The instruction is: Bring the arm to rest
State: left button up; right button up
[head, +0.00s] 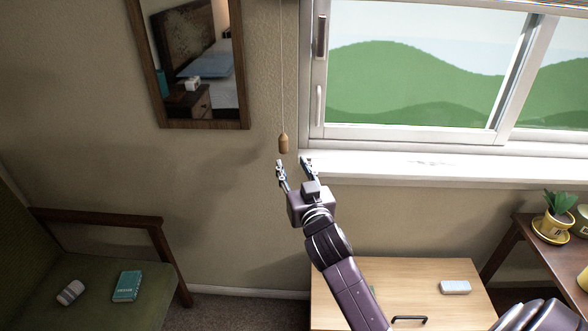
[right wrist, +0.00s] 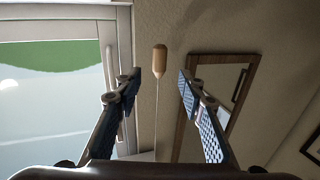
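My right arm (head: 345,275) reaches up from the bottom of the head view toward the wall beside the window. Its right gripper (head: 294,166) is open and empty, just below a wooden cord pull (head: 283,143) that hangs on a thin cord. In the right wrist view the open fingers (right wrist: 160,82) stand apart, and the cord pull (right wrist: 160,60) shows beyond the gap between them, not gripped. I cannot tell the exact distance between gripper and pull. My left gripper is not in view.
A window (head: 415,70) with a white sill (head: 440,170) is right of the gripper. A framed mirror (head: 245,70) hangs to the left. A light wooden desk (head: 400,275) with a small white block (head: 455,287) is below. A green armchair (head: 90,290) stands left; a potted plant (head: 556,215) stands right.

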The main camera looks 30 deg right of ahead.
jog(key=shift+s, duration=0.3)
